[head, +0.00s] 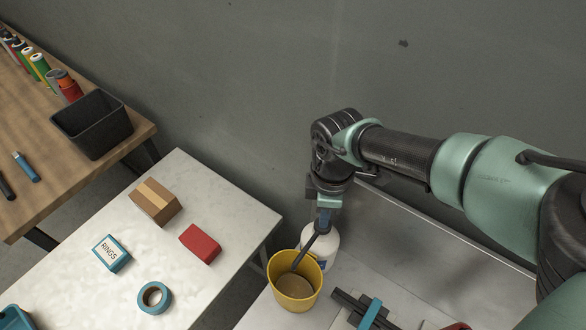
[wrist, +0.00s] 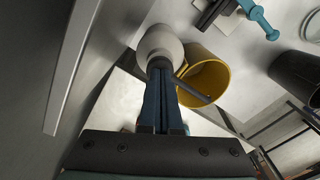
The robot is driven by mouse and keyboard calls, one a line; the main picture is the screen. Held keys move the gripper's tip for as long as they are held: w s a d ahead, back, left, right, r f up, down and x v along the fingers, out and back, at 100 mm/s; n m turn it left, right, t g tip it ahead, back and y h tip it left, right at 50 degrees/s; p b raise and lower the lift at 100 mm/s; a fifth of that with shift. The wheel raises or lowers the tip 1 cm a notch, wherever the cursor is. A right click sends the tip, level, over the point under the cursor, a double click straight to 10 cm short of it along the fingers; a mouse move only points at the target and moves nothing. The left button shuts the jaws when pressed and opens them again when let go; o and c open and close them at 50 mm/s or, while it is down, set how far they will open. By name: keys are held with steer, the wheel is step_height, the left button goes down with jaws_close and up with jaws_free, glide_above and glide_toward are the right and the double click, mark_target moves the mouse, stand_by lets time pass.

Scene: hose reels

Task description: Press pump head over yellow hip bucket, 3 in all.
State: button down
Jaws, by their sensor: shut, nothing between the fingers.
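A yellow bucket (head: 300,306) stands on the light bench; it also shows in the wrist view (wrist: 213,72). Its inside looks brownish at the bottom. A white pump bottle (head: 327,248) stands right behind it and appears in the wrist view too (wrist: 156,40). Its dark pump head (wrist: 160,64) has a long spout (head: 304,252) reaching over the bucket's opening. My gripper (head: 324,222) is shut and empty, pointing down at the top of the pump head. In the wrist view its fingertips (wrist: 160,76) overlap the pump head; I cannot tell whether they touch or press it.
Dark bars and a blue-handled tool (head: 370,312) lie right of the bucket. A pale table at left holds a cardboard box (head: 155,202), red block (head: 200,243), rings box (head: 111,253) and tape roll (head: 154,297). A black bin (head: 92,124) stands on the wooden table. A wall is close behind.

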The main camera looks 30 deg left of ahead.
steer(key=shift+r+p, duration=1.15)
steer(key=shift+r, duration=0.55)
steer(key=shift+f, duration=0.1)
steer(key=shift+f+b, duration=1.5)
steer(key=shift+f, duration=0.15)
steer(key=shift+r+p, duration=1.05)
steer(key=shift+r, duration=0.7)
